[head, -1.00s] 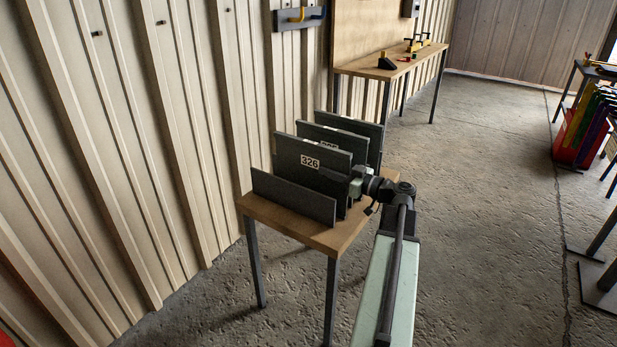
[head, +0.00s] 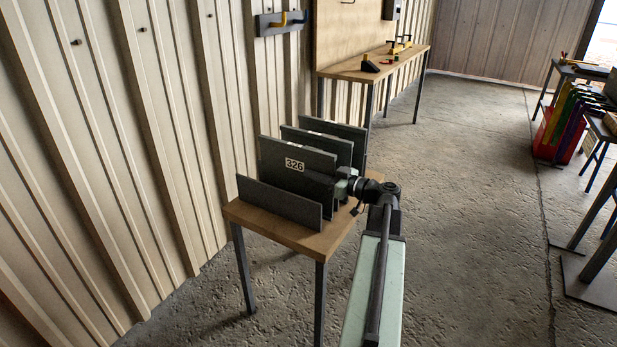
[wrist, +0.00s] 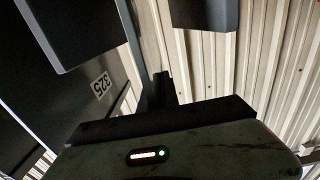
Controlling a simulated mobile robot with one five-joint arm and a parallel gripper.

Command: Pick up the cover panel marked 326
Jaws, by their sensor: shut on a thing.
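The cover panel marked 326 (head: 276,152) is a dark grey upright plate with a white label in the head view. It stands among similar panels at the small wooden table (head: 290,238). My gripper (head: 346,184) is at its right edge and shut on it. In the wrist view, the gripper's dark finger (wrist: 163,88) is beside a narrow plate edge. A panel marked 325 (wrist: 75,100) shows left of it there. The lower part of panel 326 is hidden behind a lower front plate (head: 278,204), so I cannot tell whether it is clear of its support.
More dark panels (head: 338,134) stand close behind panel 326. A ribbed metal wall (head: 120,150) rises to the left. A long wooden bench (head: 360,68) stands further back. A rack of coloured panels (head: 565,125) is at the far right. The concrete floor between is clear.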

